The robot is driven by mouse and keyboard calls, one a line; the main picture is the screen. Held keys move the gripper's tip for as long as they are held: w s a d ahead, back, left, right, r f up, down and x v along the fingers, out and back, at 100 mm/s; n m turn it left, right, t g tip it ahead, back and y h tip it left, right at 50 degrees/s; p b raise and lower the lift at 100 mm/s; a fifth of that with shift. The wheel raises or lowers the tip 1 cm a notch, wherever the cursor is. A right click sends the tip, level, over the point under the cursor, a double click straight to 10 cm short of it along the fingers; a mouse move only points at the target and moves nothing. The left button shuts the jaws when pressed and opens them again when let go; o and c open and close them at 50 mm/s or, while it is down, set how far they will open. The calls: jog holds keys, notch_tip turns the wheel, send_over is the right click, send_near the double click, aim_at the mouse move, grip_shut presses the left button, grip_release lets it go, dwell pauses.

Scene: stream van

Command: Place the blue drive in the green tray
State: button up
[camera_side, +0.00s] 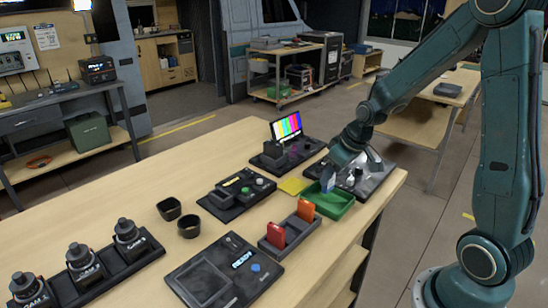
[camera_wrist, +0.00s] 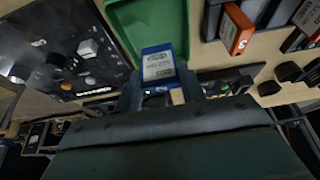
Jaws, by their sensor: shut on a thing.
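The blue drive (camera_side: 327,181) is held upright between the fingers of my gripper (camera_side: 332,171). In the wrist view, the drive (camera_wrist: 158,64) shows a white label and sits between the fingertips (camera_wrist: 159,92). The green tray (camera_side: 336,206) is an open, shallow box near the table's right edge. In the side view the drive appears just above the tray's back part. In the wrist view the drive overlaps the green tray floor (camera_wrist: 148,22). I cannot tell the exact height of the drive above the tray.
A grey rack (camera_side: 292,235) beside the tray holds a red drive (camera_side: 276,234) and an orange drive (camera_side: 305,210). A black panel with knobs (camera_side: 368,178) lies behind the tray. Two black cups (camera_side: 189,226) stand farther left.

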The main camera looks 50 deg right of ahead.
aim_at(331, 184)
jog(key=shift+f, duration=1.9)
jog(key=shift+f, duration=0.1)
jog(key=o, duration=1.1)
jog(key=shift+c, duration=0.2)
jog(key=shift+v, duration=0.8)
jog(key=v, duration=1)
jog(key=shift+r, duration=0.3)
jog(key=shift+s, duration=0.15)
jog(key=shift+a, duration=0.1)
